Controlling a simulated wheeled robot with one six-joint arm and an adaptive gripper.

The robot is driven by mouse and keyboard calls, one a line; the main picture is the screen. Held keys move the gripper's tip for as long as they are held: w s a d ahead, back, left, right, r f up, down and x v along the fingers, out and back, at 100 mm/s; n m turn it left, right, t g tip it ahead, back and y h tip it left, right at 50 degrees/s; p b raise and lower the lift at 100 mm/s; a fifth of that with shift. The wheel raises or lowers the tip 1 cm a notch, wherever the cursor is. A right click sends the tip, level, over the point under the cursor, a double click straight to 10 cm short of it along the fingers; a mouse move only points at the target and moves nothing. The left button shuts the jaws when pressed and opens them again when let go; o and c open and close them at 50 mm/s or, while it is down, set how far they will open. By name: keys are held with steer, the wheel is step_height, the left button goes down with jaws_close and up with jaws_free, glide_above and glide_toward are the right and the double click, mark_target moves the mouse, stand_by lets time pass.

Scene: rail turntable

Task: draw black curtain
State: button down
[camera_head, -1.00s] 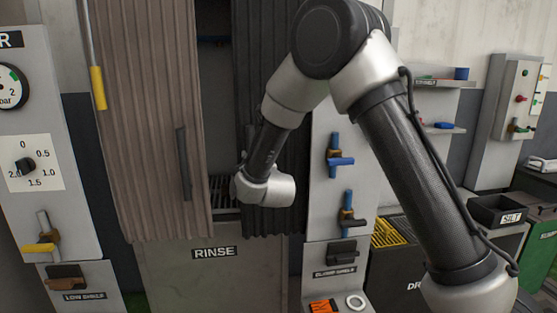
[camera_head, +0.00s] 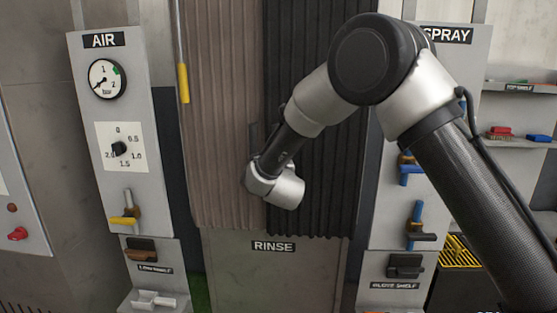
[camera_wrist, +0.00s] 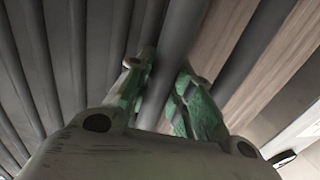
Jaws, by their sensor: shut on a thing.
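The black curtain (camera_head: 335,130) is a dark pleated panel above the RINSE label. Its left edge meets the brown curtain (camera_head: 222,120), and no gap shows between them. In the wrist view the dark pleats (camera_wrist: 90,50) fill the left and the brown curtain (camera_wrist: 255,50) the right. My gripper (camera_wrist: 165,72) has its green fingers shut on a dark upright bar (camera_wrist: 172,50), seemingly the black curtain's handle. In the head view my wrist hides the fingers and bar. The brown curtain's own dark handle (camera_head: 254,138) shows just left of my forearm.
The AIR panel (camera_head: 107,150) with its gauge and yellow-handled valve stands at the left. A yellow-ended rod (camera_head: 183,84) hangs beside the brown curtain. The SPRAY panel with blue valves (camera_head: 414,225) stands at the right, partly behind my arm. Shelves (camera_head: 520,140) hang farther right.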

steer(key=shift+a+r, duration=0.1)
steer(key=shift+a, duration=0.15)
steer(key=c, duration=1.3)
jaws_free()
steer(key=shift+a, duration=0.15)
steer(key=shift+o, duration=0.2)
steer(key=shift+s, duration=0.1)
steer(key=s+d, duration=0.2)
steer(key=s, duration=0.9)
steer(key=shift+s+d, duration=0.3)
